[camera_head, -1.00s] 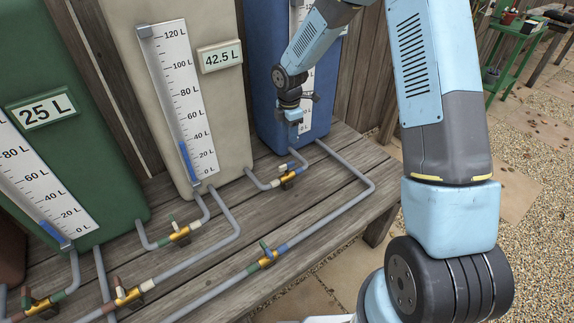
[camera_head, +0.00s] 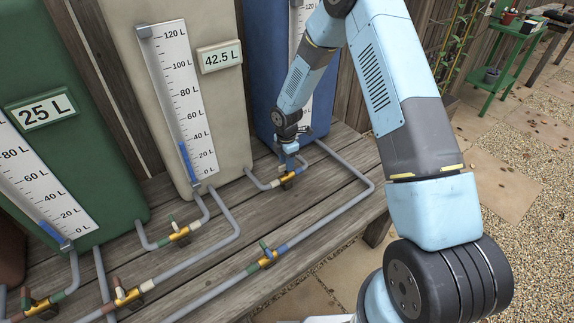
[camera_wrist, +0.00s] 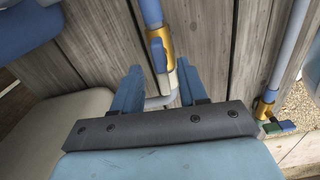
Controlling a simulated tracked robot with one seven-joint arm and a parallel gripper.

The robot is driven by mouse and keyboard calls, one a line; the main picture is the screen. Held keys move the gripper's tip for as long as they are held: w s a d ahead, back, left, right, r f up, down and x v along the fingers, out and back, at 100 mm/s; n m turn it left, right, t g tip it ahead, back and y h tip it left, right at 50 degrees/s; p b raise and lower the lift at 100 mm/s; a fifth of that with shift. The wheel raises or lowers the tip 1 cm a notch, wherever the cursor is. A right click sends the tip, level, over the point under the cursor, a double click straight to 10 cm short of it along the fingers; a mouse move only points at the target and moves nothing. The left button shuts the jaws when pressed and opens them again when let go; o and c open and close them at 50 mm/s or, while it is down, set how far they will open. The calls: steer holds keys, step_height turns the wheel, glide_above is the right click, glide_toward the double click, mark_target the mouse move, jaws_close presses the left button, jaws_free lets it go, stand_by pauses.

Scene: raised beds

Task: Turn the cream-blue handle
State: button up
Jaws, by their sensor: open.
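The cream-blue handle (camera_wrist: 158,56) sits on a brass valve between a cream and a blue pipe end, seen in the wrist view between my fingers. In the head view that valve (camera_head: 288,179) lies on the bench in front of the cream and blue tanks, and my gripper partly hides its handle. My gripper (camera_head: 290,155) is just above the valve, pointing down. In the wrist view its two blue fingers (camera_wrist: 158,76) are apart, one on each side of the handle and pipe. I cannot tell whether either finger touches.
The cream tank (camera_head: 225,120), blue tank (camera_head: 262,60) and green tank (camera_head: 95,150) stand behind. Another valve (camera_head: 268,257) lies in front, and further valves (camera_head: 180,233) lie to the left. Grey pipes (camera_head: 330,215) run across the wooden bench. A green stand (camera_head: 510,60) is far right.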

steer(key=shift+f, duration=1)
steer(key=shift+c, duration=0.2)
jaws_close()
